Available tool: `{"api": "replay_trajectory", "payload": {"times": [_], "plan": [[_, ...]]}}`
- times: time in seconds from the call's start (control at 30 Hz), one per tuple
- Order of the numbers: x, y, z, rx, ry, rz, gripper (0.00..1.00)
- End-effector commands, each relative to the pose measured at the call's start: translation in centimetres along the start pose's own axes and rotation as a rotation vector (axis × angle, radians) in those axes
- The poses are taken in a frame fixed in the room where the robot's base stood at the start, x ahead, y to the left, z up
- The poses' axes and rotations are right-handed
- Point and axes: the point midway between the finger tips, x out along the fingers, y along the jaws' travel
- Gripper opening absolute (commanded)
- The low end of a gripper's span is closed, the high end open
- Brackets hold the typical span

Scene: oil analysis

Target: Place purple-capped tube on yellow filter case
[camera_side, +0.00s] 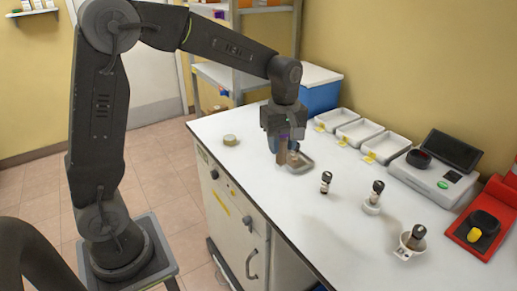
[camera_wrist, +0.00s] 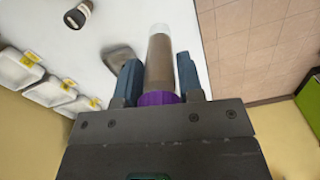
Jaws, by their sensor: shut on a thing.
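The purple-capped tube (camera_wrist: 159,60) has a clear end and brown contents, and its purple cap (camera_wrist: 158,98) sits near the gripper body. My gripper (camera_wrist: 160,75) is shut on it, one blue finger on each side. In the side view my gripper (camera_side: 281,147) holds the tube (camera_side: 281,156) roughly upright, low over the white table beside a small grey dish (camera_side: 304,166). I cannot tell whether its lower end touches anything. A small round pale-yellowish case (camera_side: 230,140), which looks like the filter case, lies left of my gripper near the table's edge. It does not show in the wrist view.
Several dark-topped small items, one a vial (camera_side: 326,182), stand to the right. White trays with yellow tags (camera_side: 358,132), a scale (camera_side: 440,170) and a red device (camera_side: 485,225) line the back. The table between gripper and round case is clear.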

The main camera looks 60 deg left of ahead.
Motion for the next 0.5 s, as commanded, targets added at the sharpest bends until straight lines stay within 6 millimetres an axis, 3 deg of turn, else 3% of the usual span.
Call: {"api": "replay_trajectory", "payload": {"times": [0.27,0.5], "plan": [[-0.9,-1.7,-13.9,-0.023,0.000,0.000,0.11],[-1.6,-7.0,-25.1,-0.027,-0.001,-0.001,0.11]]}}
